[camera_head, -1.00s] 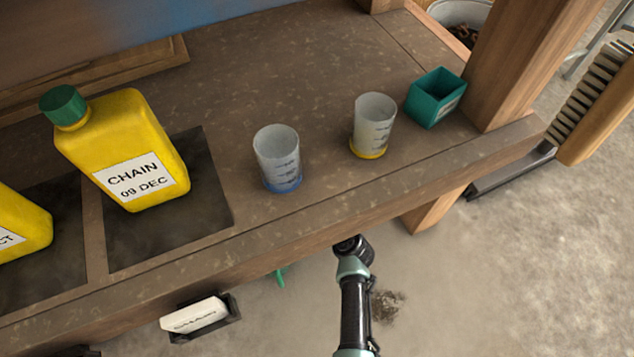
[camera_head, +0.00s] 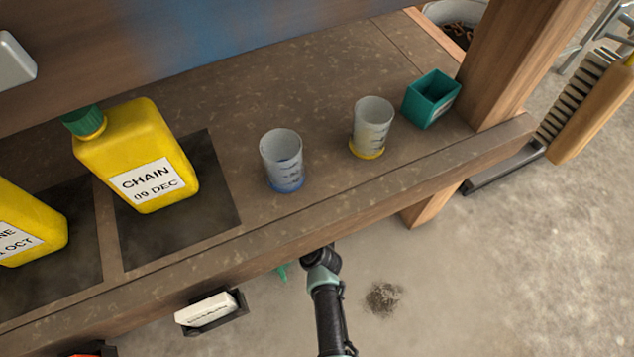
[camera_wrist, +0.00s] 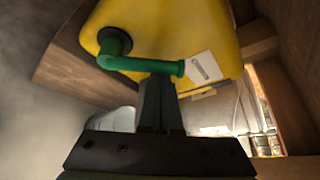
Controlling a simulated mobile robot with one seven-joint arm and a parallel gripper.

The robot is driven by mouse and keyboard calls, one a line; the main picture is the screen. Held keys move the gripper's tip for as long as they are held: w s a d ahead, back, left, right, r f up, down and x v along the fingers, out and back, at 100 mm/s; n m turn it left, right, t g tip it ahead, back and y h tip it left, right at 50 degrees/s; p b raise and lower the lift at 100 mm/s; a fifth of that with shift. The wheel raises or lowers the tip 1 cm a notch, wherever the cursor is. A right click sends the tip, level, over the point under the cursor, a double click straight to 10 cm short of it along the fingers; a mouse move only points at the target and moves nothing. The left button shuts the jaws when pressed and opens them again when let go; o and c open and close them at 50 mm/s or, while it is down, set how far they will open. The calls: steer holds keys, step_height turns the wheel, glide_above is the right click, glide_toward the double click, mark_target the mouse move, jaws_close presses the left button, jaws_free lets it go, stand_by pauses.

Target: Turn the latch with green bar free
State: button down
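In the head view only a small green tip (camera_head: 283,271) shows below the bench's front edge. My gripper (camera_wrist: 160,82) has its two dark fingers close together, with no clear gap between them. Their tips are right at the bar's underside in the picture, near its right half. I cannot tell whether they touch it. In the head view the fingers are hidden by my own wrist and the bench.
The bench edge (camera_head: 330,226) overhangs my arm. Above it stand a yellow CHAIN jug (camera_head: 140,150), two clear cups (camera_head: 281,160) (camera_head: 372,125) and a green box (camera_head: 432,98). A white label holder (camera_head: 208,310) hangs at the front.

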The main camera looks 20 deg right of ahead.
steer(key=a+n+h, duration=0.1)
steer(key=n, duration=0.1)
steer(key=a+r+n+t+h+b, duration=0.1)
steer(key=a+r+n+t, duration=0.1)
steer(key=a+n, duration=0.1)
steer(key=shift+s+r+n+h, duration=0.1)
steer(key=shift+n+h, duration=0.2)
steer(key=shift+h, duration=0.1)
stand_by(0.9)
